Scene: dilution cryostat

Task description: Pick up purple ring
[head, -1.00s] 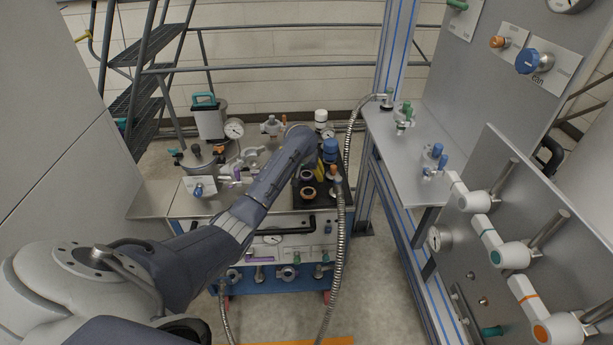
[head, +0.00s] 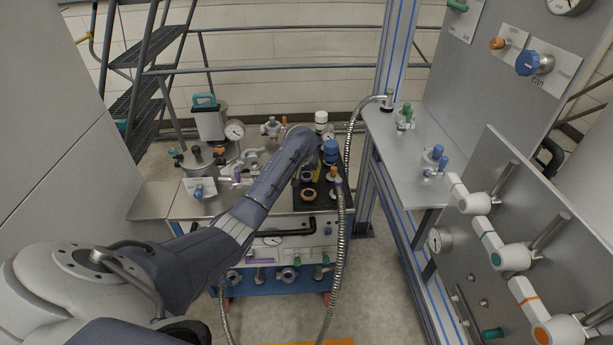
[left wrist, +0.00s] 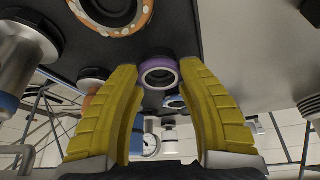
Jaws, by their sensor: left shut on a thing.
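The purple ring (left wrist: 159,72) shows in the left wrist view between the tips of my left gripper's yellow fingers (left wrist: 160,80). The sleeve of the ring is purple, with a pale inner rim and a dark centre. The gripper is shut on it. In the head view my left gripper (head: 316,173) is over the black mat (head: 311,207), partly hidden by my own arm. The ring cannot be made out clearly there. My right gripper is not in view.
An orange ring (head: 309,195) lies on the mat close by; it also shows in the left wrist view (left wrist: 112,14). A blue-topped fitting (head: 330,152) and an orange-topped fitting (head: 333,174) stand at the right, beside a metal hose (head: 347,150). A grey panel with valves is farther right.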

